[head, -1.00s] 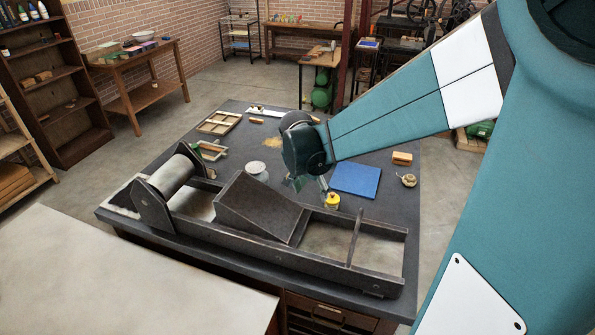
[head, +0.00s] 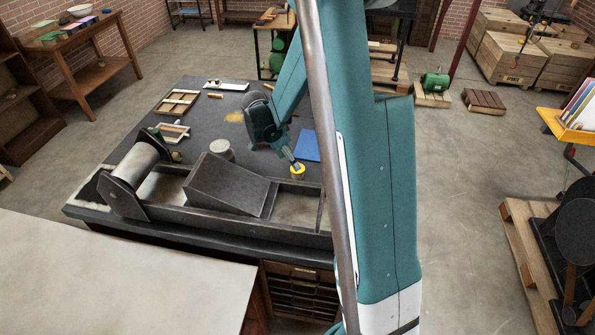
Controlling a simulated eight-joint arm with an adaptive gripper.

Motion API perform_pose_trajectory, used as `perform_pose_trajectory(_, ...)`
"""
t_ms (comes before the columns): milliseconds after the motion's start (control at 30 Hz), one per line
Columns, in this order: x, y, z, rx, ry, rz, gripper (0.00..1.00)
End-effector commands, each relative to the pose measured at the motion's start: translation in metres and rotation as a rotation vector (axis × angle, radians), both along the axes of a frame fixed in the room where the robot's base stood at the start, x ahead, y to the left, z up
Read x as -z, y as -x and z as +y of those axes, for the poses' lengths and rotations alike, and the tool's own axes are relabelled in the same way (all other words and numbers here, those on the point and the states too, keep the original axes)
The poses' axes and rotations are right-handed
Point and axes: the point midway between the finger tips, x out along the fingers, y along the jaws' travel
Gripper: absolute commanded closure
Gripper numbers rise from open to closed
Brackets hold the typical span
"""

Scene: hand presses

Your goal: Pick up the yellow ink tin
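The small yellow ink tin (head: 297,173) stands on the dark table (head: 195,95), just behind the long black press bed and in front of the blue sheet (head: 307,146). My gripper (head: 296,166) reaches down from the upper left, with its fingertips at the top of the tin. The fingers are small here and overlap the tin, so I cannot tell whether they are open or closed on it. The tin appears to rest on the table.
The hand press (head: 180,205) with its roller and wedge block runs along the table's front edge. A round grey-white jar (head: 221,149) stands left of the tin. A wooden tray (head: 177,103) lies farther back. My arm hides the table's right side.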

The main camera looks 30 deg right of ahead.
Motion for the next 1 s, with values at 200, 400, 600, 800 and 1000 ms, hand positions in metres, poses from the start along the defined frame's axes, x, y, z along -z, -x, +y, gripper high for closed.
perform_pose_trajectory(200,0.006,-0.002,-0.005,0.032,0.006,0.0,0.5)
perform_pose_trajectory(400,0.006,-0.002,-0.005,0.032,0.006,0.0,0.5)
perform_pose_trajectory(600,0.008,-0.002,-0.006,0.032,0.006,0.0,0.5)
perform_pose_trajectory(800,0.019,-0.002,-0.01,0.032,0.006,0.0,0.5)
perform_pose_trajectory(1000,0.029,-0.001,-0.014,0.031,0.006,0.001,0.5)
